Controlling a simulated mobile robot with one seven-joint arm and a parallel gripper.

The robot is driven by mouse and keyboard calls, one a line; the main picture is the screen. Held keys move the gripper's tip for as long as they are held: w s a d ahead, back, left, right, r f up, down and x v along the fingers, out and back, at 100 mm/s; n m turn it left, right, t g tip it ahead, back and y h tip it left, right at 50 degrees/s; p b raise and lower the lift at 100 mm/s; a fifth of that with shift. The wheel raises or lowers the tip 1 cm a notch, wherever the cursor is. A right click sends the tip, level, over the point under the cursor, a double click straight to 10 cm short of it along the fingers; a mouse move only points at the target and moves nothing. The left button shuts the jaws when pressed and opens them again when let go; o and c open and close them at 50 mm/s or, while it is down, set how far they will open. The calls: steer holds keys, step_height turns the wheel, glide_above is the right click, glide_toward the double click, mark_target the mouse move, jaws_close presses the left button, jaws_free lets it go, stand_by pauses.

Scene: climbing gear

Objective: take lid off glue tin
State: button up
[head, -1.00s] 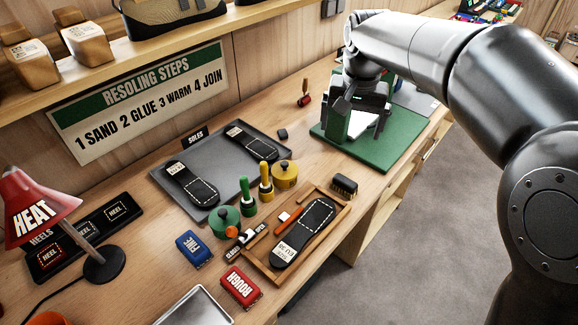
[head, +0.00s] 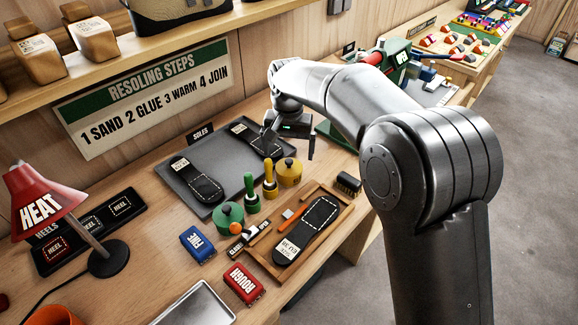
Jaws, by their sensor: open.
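Two round lidded tins stand on the bench: a green tin (head: 229,214) and a yellow tin (head: 289,175). Each has a dark knob on top, and both lids appear to be on. I cannot read which one is named glue. My gripper (head: 288,148) is open and empty, pointing down. It appears just behind and above the yellow tin, near the right end of the grey tray, apart from both tins. The green tin is farther off, to the lower left.
A green-handled brush (head: 250,194) and a yellow-handled brush (head: 269,180) stand between the tins. A wooden tray (head: 260,258) holds a sole at the front. The grey soles tray (head: 212,168) lies behind. Blue (head: 197,244) and red (head: 243,284) blocks lie in front.

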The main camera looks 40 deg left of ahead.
mark_target(289, 161)
step_height(289, 161, down, 5)
steer(key=shift+w+r, duration=0.1)
steer(key=shift+c, duration=0.6)
steer(key=c, duration=0.9)
